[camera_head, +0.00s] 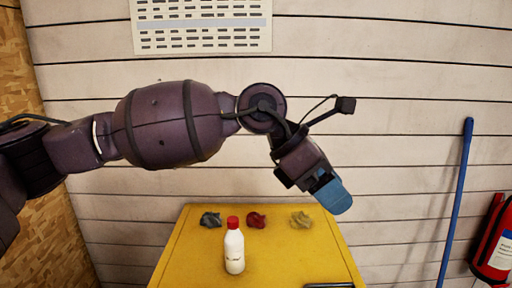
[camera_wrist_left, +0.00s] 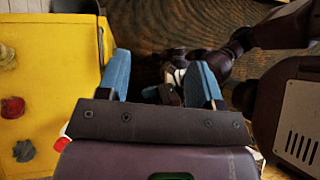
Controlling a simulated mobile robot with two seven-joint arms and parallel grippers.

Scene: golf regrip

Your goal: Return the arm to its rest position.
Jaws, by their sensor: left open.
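My left arm reaches in from the left, raised in front of the wall. My left gripper (camera_head: 331,193) hangs tilted down above the far right part of the yellow table (camera_head: 190,262). In the left wrist view its two blue fingers (camera_wrist_left: 163,85) stand wide apart with nothing held between them. The table also shows at the left of the wrist view (camera_wrist_left: 55,60), off to the side of the fingers.
On the table stand a white bottle (camera_head: 234,252) with a red cap and crumpled grey (camera_head: 210,220), red (camera_head: 256,220) and beige (camera_head: 301,220) cloths. A dark item (camera_head: 329,285) is cut off at the front edge. A blue pole (camera_head: 456,200) and extinguisher (camera_head: 494,245) stand right.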

